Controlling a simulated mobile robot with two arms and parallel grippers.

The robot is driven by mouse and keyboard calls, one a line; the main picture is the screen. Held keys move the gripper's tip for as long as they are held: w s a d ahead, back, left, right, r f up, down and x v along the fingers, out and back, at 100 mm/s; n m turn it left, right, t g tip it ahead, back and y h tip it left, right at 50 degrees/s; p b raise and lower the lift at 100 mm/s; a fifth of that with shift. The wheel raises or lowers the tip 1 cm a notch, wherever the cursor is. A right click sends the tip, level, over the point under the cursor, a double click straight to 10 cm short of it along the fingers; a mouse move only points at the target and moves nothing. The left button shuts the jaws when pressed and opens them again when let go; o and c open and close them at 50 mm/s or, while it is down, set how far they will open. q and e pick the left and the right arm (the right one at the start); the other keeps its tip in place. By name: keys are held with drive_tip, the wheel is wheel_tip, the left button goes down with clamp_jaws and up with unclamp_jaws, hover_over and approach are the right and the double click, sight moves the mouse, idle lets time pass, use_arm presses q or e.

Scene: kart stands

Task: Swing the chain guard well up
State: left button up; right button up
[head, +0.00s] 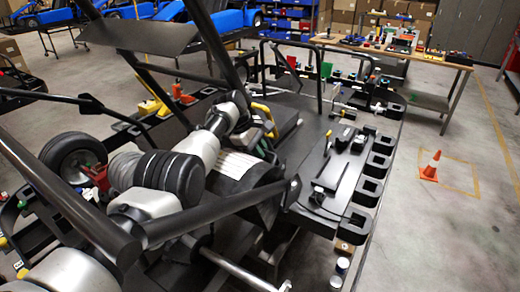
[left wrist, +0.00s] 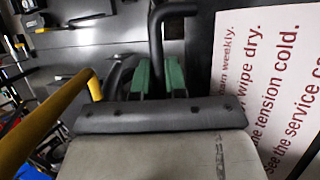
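The chain guard (head: 262,192) is a dark curved cover with a white label (head: 237,163) on the kart, in the middle of the head view. My left gripper (head: 267,149) is at its far side, partly hidden by my own wrist. In the left wrist view, the green fingers (left wrist: 161,78) stand close on both sides of a bent black handle (left wrist: 157,45) and look shut on it. The label with red text (left wrist: 268,80) lies just to the right of them. The guard looks low; its hinge is not clear. My right gripper is not in view.
Black frame bars (head: 217,212) cross in front of the guard. A yellow bar (left wrist: 50,118) runs close to the left gripper. A black deck with several square holders (head: 368,190) lies to the right. An orange cone (head: 431,167) stands on open floor beyond it.

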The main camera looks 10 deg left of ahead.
use_arm(q)
drive_tip(key=o, duration=0.4)
drive_tip(key=shift+a, duration=0.1)
drive_tip(key=shift+o, duration=0.2)
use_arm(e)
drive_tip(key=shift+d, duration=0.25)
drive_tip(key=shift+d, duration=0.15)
